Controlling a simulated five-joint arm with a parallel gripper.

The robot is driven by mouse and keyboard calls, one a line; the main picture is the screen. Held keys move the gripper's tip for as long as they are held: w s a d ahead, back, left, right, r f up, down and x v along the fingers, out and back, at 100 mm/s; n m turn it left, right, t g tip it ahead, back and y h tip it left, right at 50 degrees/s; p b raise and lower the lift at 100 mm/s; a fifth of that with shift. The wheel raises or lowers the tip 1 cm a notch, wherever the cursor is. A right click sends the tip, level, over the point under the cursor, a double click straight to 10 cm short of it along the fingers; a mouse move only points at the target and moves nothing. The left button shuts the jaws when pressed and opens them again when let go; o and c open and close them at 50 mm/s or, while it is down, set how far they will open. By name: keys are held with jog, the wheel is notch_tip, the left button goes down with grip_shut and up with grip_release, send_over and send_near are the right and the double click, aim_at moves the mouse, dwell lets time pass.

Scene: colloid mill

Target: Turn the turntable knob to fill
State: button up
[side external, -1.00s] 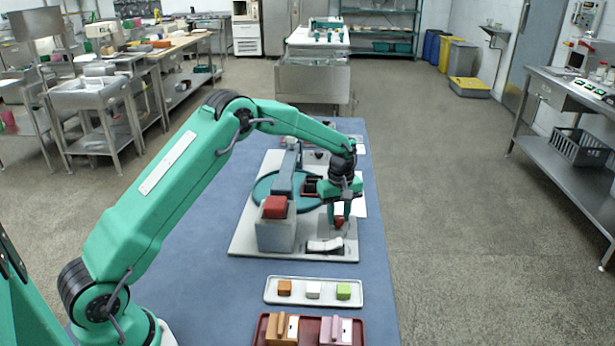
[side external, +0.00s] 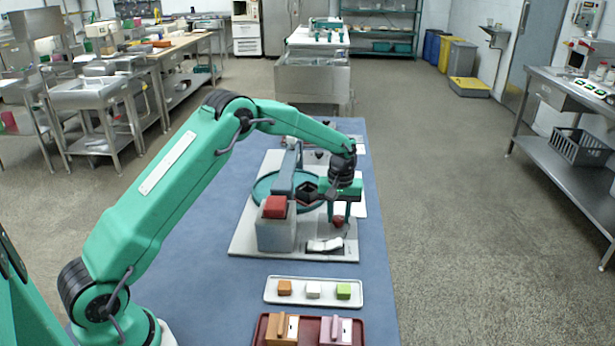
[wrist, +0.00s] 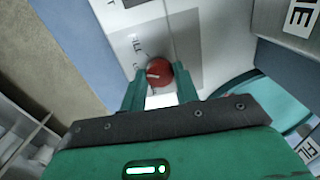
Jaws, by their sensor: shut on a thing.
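The turntable knob (wrist: 158,70) is round and red with a pale pointer mark, which lies toward the left of the knob in the wrist view. A small printed label (wrist: 134,41) is beside it on the light panel; it seems to read FILL. My gripper (wrist: 160,82) has its two green fingers on either side of the knob and is shut on it. In the side view my gripper (side external: 338,214) points down over the red knob (side external: 338,222). The teal turntable (side external: 262,188) is to its left, partly hidden by a grey arm.
A grey block (side external: 275,234) with a red top stands left of the knob. A white rocker-like piece (side external: 325,245) is just in front. Nearer are a white tray (side external: 314,299) with coloured blocks and a dark red tray (side external: 262,328).

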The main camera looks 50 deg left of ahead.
aim_at(338, 218)
jog(key=m, duration=0.7)
dwell(0.5)
jog(key=o, duration=1)
jog(key=shift+c, duration=0.2)
jog(key=shift+r, duration=0.15)
notch_tip(338, 218, up, 7)
jog(key=shift+r, duration=0.3)
